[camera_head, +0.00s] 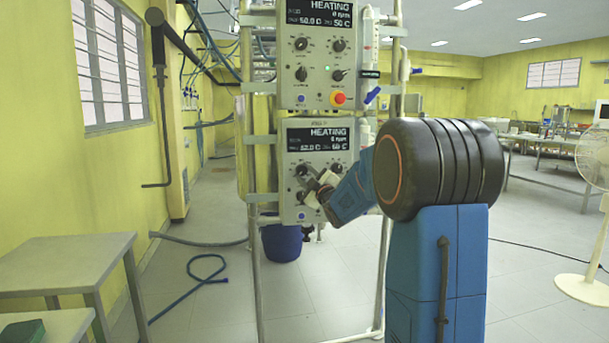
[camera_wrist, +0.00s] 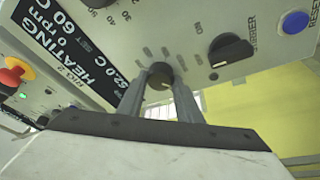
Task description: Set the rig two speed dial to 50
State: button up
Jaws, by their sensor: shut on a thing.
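The rig two panel (camera_head: 289,134) is the lower grey box on the frame. Its black display reads HEATING, 0 rpm, 52.0 C and set 60 C, and it shows tilted in the wrist view (camera_wrist: 72,62). My gripper (camera_head: 311,183) reaches the left dials of this panel from the lower right and partly hides them. In the wrist view my gripper's two fingers (camera_wrist: 163,82) are closed on the sides of a small dark dial (camera_wrist: 159,74). The fingers hide part of it, and I cannot read its pointer or its label.
A black stirrer knob (camera_wrist: 230,50) and a blue reset button (camera_wrist: 296,22) sit near the held dial. The upper panel (camera_head: 318,62) has a red stop button (camera_head: 338,98). A blue bucket (camera_head: 282,243) stands below; a grey table (camera_head: 65,262) is at left.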

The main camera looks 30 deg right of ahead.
jog(key=m, duration=0.2)
jog(key=m+h, duration=0.1)
jog(key=m, duration=0.1)
jog(key=shift+a+f+m+t+h, duration=0.1)
jog(key=shift+m+t+h, duration=0.2)
jog(key=shift+m, duration=0.1)
jog(key=m+h, duration=0.1)
jog(key=m, duration=0.1)
jog(key=m+h, duration=0.1)
jog(key=m, duration=0.2)
jog(key=shift+m+h, duration=0.3)
jog(key=shift+m, duration=0.3)
jog(key=o, duration=1)
jog(key=shift+o, duration=0.2)
jog(key=shift+a, duration=0.1)
jog(key=v, duration=1.7)
jog(key=shift+s+a, duration=0.15)
jog(key=shift+a, duration=0.05)
